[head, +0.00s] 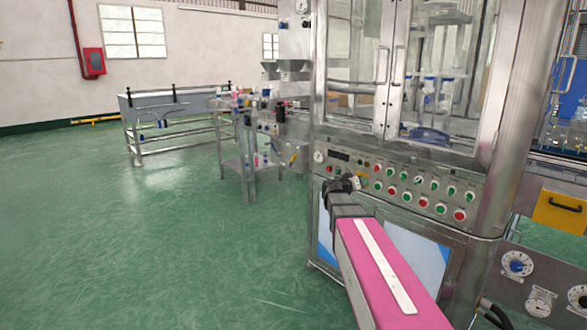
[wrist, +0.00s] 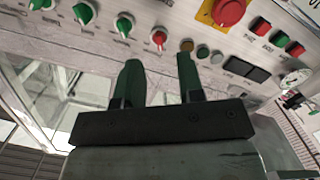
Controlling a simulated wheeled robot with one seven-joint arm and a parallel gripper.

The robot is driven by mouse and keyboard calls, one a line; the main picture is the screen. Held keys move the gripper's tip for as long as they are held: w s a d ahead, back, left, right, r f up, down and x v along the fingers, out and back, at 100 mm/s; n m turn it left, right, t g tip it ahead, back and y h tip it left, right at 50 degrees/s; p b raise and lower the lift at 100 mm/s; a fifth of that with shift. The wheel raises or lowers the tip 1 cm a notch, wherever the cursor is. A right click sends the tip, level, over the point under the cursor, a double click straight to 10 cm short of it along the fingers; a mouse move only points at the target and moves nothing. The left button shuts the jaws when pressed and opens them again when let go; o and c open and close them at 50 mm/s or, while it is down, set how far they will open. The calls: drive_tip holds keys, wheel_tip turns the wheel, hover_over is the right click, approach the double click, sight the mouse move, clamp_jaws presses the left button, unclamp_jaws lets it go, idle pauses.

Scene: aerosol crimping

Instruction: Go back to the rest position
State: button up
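My gripper (head: 343,185) is in front of the machine's control panel (head: 410,192), at the end of my pink-topped arm. In the wrist view my gripper (wrist: 159,60) has its two dark green fingers spread apart, with nothing between them. Beyond the fingertips the panel shows a red knob (wrist: 158,38), a brown button (wrist: 187,45) and several green knobs. A large red button on a yellow plate (wrist: 228,12) is at the upper right. I cannot tell exactly how far the fingertips are from the panel.
The steel machine cabinet (head: 482,232) with glass doors fills the right side. A metal stand (head: 246,170) with bottles is left of it, and a long steel conveyor table (head: 170,120) is farther back. The green floor (head: 110,240) at left is clear.

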drive_tip(key=s+a+f+n+g+y, duration=0.2)
drive_tip(key=s+a+f+g+y, duration=0.3)
drive_tip(key=s+f, duration=0.8)
drive_tip(key=s+a+f+n+g+y, duration=0.2)
drive_tip(key=s+a+f+g+y, duration=0.2)
drive_tip(key=s+a+f+y, duration=0.4)
drive_tip(key=s+a+f, duration=0.2)
drive_tip(key=s+f, duration=0.3)
drive_tip(key=f, duration=0.1)
drive_tip(key=shift+s+f+g+y, duration=0.2)
drive_tip(key=shift+g+y, duration=0.1)
drive_tip(key=shift+g, duration=0.1)
